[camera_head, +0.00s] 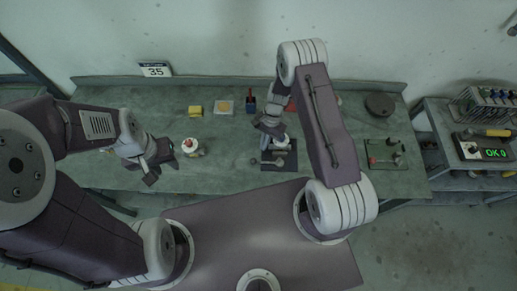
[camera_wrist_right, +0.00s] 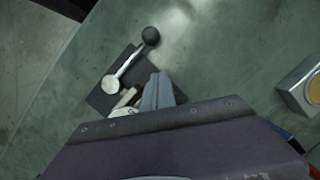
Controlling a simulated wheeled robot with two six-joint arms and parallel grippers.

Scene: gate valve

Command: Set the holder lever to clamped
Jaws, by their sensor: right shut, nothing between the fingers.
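The holder is a dark base plate (camera_head: 287,163) on the bench, below my right gripper (camera_head: 266,130) in the head view. Its lever (camera_wrist_right: 128,64) shows in the right wrist view as a silver bar, running from a round pale pivot (camera_wrist_right: 109,85) to a black ball knob (camera_wrist_right: 151,35). The knob points away from my gripper's mount. My right gripper (camera_wrist_right: 157,92) is shut and empty, over or beside the base plate's edge; contact cannot be told. Part of the holder is hidden behind the fingers. My left gripper (camera_head: 158,170) hangs over the bench's left part; its finger gap is unclear.
A white round object with a red top (camera_head: 191,146) stands near my left gripper. A plate with a red-knobbed part (camera_head: 385,155) and a dark disc (camera_head: 379,104) are at right.

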